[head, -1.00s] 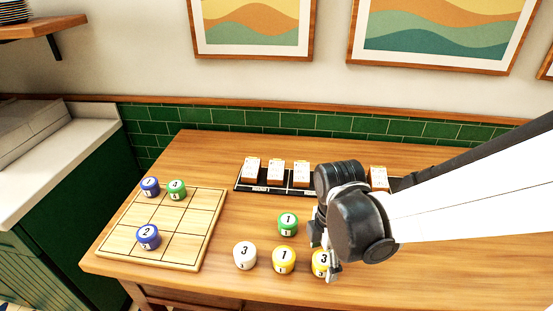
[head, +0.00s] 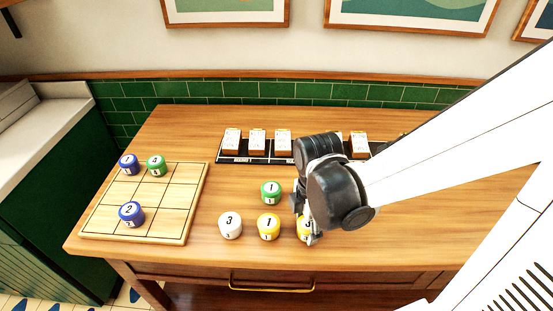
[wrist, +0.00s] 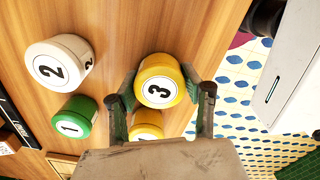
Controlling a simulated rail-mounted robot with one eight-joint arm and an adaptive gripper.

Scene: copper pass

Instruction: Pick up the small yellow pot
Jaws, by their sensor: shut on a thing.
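A yellow pot marked 3 (wrist: 160,82) is between my gripper's two fingers in the wrist view. My gripper (wrist: 166,92) is shut on it, with one finger on each side. In the head view my gripper (head: 309,236) hides most of this pot (head: 302,226), near the table's front edge. I cannot tell whether the pot is lifted. Another yellow pot, marked 1 (head: 268,227), stands to its left. It also shows partly in the wrist view (wrist: 147,120), cut off by my gripper's body.
A white pot marked 3 (head: 230,226) and a green pot (head: 270,192) stand nearby. The wrist view shows another white pot, marked 2 (wrist: 60,62). A wooden grid board (head: 170,222) bears blue and green pots at left. A black rack (head: 230,158) with cards stands behind.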

